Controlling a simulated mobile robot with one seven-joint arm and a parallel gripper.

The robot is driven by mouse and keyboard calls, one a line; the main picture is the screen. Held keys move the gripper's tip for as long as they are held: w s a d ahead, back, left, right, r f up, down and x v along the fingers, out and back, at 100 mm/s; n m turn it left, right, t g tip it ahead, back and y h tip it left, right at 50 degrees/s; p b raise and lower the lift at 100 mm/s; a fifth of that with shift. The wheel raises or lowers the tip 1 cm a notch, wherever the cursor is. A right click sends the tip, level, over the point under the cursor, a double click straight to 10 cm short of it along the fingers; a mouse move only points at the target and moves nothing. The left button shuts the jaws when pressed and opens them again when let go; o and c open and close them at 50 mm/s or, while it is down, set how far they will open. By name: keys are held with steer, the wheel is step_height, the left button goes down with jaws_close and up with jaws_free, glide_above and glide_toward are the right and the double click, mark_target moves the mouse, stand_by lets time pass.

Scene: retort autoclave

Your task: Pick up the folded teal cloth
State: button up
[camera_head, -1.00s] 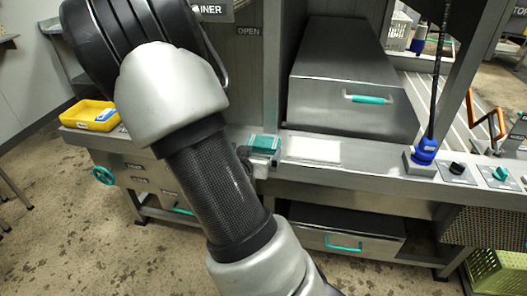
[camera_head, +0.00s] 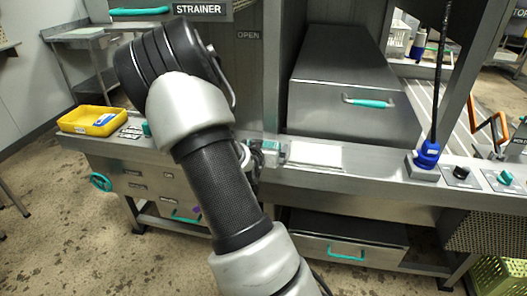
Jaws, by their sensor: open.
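The folded teal cloth (camera_head: 270,145) lies on the grey steel counter ledge, just left of a white flat sheet. Only a small part of it shows, as grey and dark parts at the end of my arm cover much of it. My gripper (camera_head: 259,157) is partly visible past the right side of my forearm, close beside the cloth. It is open. My arm hides most of the gripper, and I cannot tell whether its fingers touch the cloth.
The white sheet (camera_head: 316,154) lies right of the cloth. A steel box with a teal handle (camera_head: 368,102) stands behind. A blue fitting with a black hose (camera_head: 427,156) and knobs are on the right. A yellow tray (camera_head: 92,121) sits at the ledge's left end.

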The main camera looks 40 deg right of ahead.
steer(key=c, duration=0.9)
steer(key=shift+r, duration=0.1)
